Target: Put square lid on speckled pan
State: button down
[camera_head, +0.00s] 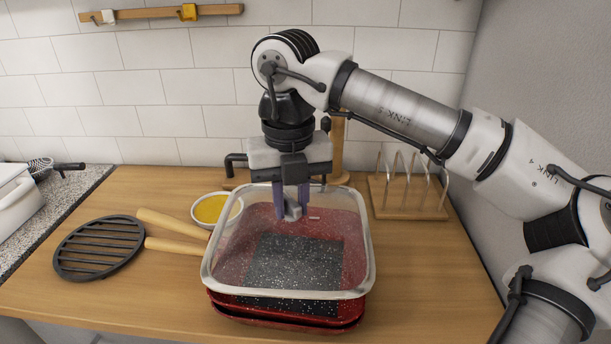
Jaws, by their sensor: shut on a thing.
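The square lid (221,245) is clear glass with a pale rim and a small metal knob. My gripper (291,205) points down and is shut on the knob. The lid is over the speckled pan (290,262), which is red with a dark, white-speckled square inside, seen through the glass. The lid's front rim shows a little above the pan's red front edge; I cannot tell whether they touch. Two red rims show at the front, one below the other, and two wooden handles point left, so two pans appear stacked.
A black round grill trivet (100,247) lies at the left. A white bowl of yellow food (211,209) sits behind the handles. A wooden rack with metal loops (409,197) stands at the back right, and a wooden post (338,150) stands behind my gripper. The front left counter is clear.

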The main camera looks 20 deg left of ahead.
aim_at(293, 223)
jog(key=shift+w, duration=0.45)
jog(key=shift+s+f+b, duration=0.15)
jog(key=shift+f+b, duration=1.5)
jog(key=shift+f, duration=0.4)
jog(key=shift+s+d+f+b, duration=0.1)
jog(key=shift+s+f+b, duration=0.05)
jog(key=shift+f+b, duration=0.65)
dwell(0.9)
jog(key=c, duration=1.2)
grip_release()
jog(key=shift+o, duration=0.2)
jog(key=shift+r, duration=0.15)
jog(key=shift+r, duration=0.25)
notch_tip(293, 223, up, 14)
jog(key=shift+s+f, duration=0.15)
